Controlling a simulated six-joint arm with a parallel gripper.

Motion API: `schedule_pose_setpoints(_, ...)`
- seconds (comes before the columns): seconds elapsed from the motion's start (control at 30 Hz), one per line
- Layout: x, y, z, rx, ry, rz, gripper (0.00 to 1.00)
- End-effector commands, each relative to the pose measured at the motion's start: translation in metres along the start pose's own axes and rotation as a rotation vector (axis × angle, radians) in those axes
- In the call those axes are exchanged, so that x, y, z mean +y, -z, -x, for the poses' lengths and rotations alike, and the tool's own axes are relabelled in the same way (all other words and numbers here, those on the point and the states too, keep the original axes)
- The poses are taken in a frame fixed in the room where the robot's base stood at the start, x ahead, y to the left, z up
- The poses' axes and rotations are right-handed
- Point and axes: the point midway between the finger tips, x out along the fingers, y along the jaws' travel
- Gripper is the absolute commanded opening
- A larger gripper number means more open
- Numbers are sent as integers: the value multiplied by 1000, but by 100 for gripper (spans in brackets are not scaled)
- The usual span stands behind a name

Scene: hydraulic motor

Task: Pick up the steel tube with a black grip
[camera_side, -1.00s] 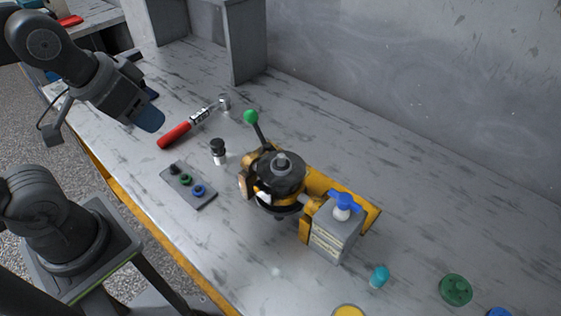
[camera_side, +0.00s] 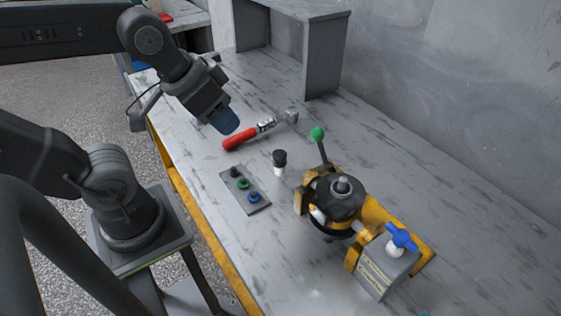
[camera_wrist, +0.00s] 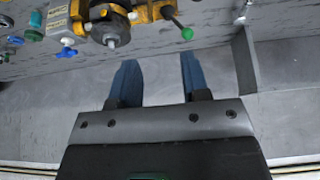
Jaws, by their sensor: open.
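The steel tube with a black grip (camera_side: 280,162) stands upright on the grey workbench in the side view, black end up. It is between the button panel and the yellow-and-black motor. I cannot make it out in the wrist view. My gripper (camera_side: 225,121) is above the bench at the upper left, near the red-handled tool and clear of the tube. Its two blue fingers also show in the wrist view (camera_wrist: 158,75), apart with nothing between them.
The hydraulic motor (camera_side: 340,200) has a green-knobbed lever (camera_side: 318,134) sticking up near the tube. A red-handled wrench (camera_side: 240,140) lies behind the tube. A button panel (camera_side: 244,190) lies in front. A grey shelf panel (camera_side: 324,60) stands at the back.

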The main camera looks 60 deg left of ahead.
Motion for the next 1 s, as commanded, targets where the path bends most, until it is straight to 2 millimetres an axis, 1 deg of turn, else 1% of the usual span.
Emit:
schedule_pose_setpoints(0.17, 0, 0, 0, 0, 0, 0, 43)
schedule_pose_setpoints(0.2, 0, 0, 0, 0, 0, 0, 44)
schedule_pose_setpoints(0.5, 0, 0, 0, 0, 0, 0, 73)
schedule_pose_setpoints(0.73, 0, 0, 0, -1, 0, -4, 73)
schedule_pose_setpoints(0.8, -1, 4, -2, -10, 3, -32, 73)
schedule_pose_setpoints(0.87, -3, 9, -5, -28, 5, -87, 73)
schedule_pose_setpoints(0.97, -9, 24, -16, -78, 6, -248, 73)
schedule_pose_setpoints(1.0, -12, 32, -22, -102, 3, -330, 73)
